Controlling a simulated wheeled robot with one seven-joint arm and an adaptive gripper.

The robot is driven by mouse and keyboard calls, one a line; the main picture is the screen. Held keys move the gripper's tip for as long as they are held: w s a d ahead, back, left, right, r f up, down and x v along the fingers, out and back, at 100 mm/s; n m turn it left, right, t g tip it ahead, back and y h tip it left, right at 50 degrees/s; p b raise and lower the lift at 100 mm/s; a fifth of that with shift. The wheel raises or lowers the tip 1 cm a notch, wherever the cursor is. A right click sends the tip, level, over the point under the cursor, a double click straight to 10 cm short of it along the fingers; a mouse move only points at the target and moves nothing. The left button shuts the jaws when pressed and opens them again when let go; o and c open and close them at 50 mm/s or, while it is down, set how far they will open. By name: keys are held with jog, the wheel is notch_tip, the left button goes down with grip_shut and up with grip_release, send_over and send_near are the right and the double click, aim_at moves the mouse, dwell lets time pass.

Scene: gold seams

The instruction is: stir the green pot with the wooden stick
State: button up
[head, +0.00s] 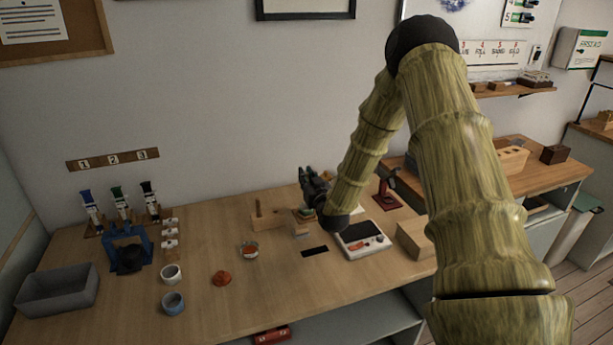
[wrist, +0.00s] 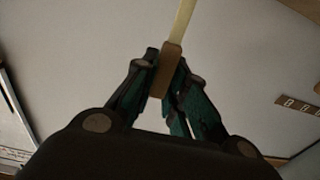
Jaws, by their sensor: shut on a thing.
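My gripper (head: 314,186) is above the back middle of the bench in the head view. In the wrist view its dark green fingers (wrist: 166,72) are shut on a brown piece with a pale rod (wrist: 183,18) running up from it, which I take as the wooden stick. The stick cannot be made out in the head view. No pot is clearly green. A small greenish thing (head: 306,213) sits on the bench just below my gripper, partly hidden, and I cannot tell whether it is the green pot.
A white device (head: 362,240) and a wooden block (head: 413,238) stand right of my gripper. The front middle is mostly clear.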

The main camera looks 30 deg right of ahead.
jog(key=shift+f+b, duration=1.15)
jog(key=shift+f, duration=0.75)
jog(key=shift+w, duration=0.15)
